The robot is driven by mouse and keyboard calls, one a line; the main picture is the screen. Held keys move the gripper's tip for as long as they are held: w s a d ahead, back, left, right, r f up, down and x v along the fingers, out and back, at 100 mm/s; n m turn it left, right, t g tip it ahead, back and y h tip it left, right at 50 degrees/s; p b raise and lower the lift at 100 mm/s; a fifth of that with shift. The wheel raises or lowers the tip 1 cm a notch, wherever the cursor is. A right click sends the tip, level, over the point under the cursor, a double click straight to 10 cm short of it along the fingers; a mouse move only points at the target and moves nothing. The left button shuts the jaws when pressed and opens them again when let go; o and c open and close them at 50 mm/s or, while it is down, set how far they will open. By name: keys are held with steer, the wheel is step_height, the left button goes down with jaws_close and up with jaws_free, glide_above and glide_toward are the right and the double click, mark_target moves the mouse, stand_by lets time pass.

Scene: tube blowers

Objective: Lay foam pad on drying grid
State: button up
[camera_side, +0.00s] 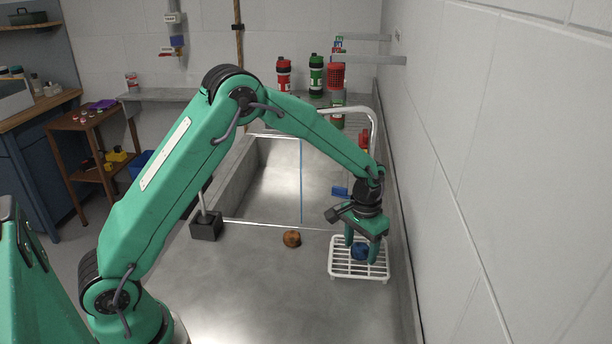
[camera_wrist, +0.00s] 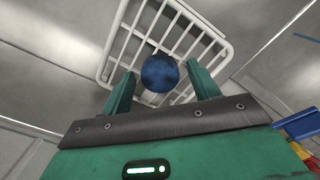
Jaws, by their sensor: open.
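The white wire drying grid (camera_side: 340,274) sits on the steel counter at the right, and fills the top of the wrist view (camera_wrist: 107,62). A dark blue round pad (camera_side: 359,251), which looks like the foam pad, is on the grid, between my fingers. In the wrist view the blue pad (camera_wrist: 159,73) shows whole, with grid bars around it. My gripper (camera_side: 361,257) points down over the grid and is open, with a finger on each side of the pad. In the wrist view my gripper (camera_wrist: 160,76) shows a gap beside the pad. Whether the pad rests fully flat is hard to tell.
A brown-orange round piece (camera_side: 291,239) lies on the counter left of the grid. A black block with a rod (camera_side: 206,226) stands further left. The sink basin (camera_side: 270,185) lies behind. A wall (camera_side: 470,180) runs close on the right. The front counter is clear.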

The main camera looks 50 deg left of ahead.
mark_target(360, 248)
steer(key=shift+r, duration=0.15)
step_height(360, 248, up, 12)
stand_by(0.6)
stand_by(0.5)
steer(key=s+a+r+t, duration=0.3)
steer(key=s+a+r, duration=0.1)
steer(key=s+r, duration=0.85)
steer(key=s+a+f+t, duration=0.1)
steer(key=s+f+t, duration=0.1)
steer(key=s, duration=1.3)
steer(key=shift+s+a+f+t, duration=0.15)
steer(key=shift+a+f+t, duration=0.2)
steer(key=shift+f, duration=0.1)
